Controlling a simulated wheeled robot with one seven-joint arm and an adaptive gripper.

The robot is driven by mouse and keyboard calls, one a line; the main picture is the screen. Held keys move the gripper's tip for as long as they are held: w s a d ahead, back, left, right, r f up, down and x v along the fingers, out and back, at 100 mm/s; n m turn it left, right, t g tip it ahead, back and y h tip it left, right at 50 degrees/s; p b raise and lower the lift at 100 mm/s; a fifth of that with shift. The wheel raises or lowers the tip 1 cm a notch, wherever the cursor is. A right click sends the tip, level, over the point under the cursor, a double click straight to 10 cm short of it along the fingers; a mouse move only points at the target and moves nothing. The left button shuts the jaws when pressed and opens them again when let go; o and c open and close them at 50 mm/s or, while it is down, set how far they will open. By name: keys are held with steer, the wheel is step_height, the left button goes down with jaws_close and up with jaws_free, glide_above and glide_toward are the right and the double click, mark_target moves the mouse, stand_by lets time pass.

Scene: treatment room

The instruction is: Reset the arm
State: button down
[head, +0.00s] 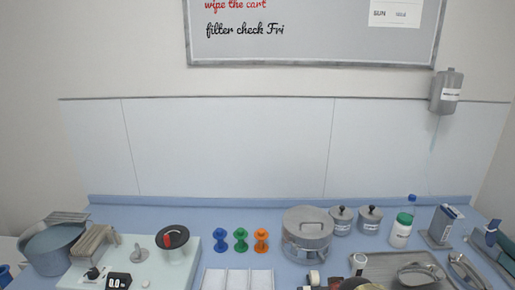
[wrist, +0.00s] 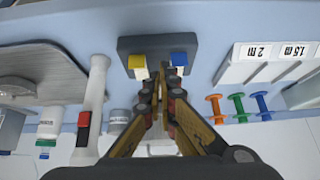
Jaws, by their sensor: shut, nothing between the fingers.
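My gripper (wrist: 166,78) shows in the wrist view, pointing down over the counter. Its two fingers are shut together with nothing between them. The closed tips overlap, in the picture, the near edge of a dark block (wrist: 157,47) that holds a yellow-topped piece (wrist: 138,62) and a blue-topped piece (wrist: 178,57). I cannot tell whether the tips touch it. In the head view I cannot make out the gripper clearly.
Blue, green and orange spools (head: 261,240) stand beside a lidded metal pot (head: 307,235). A white bottle (head: 401,231) and a metal tray (head: 378,264) are at right. The blue counter's back strip is clear.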

steer(key=s+r, duration=0.6)
steer(key=s, duration=0.4)
steer(key=s+r+g, duration=0.1)
steer(key=s+r, duration=0.6)
steer(key=s, duration=0.4)
steer(key=shift+a+r+g, duration=0.15)
steer(key=shift+a+g, duration=0.1)
steer(key=shift+g, duration=0.05)
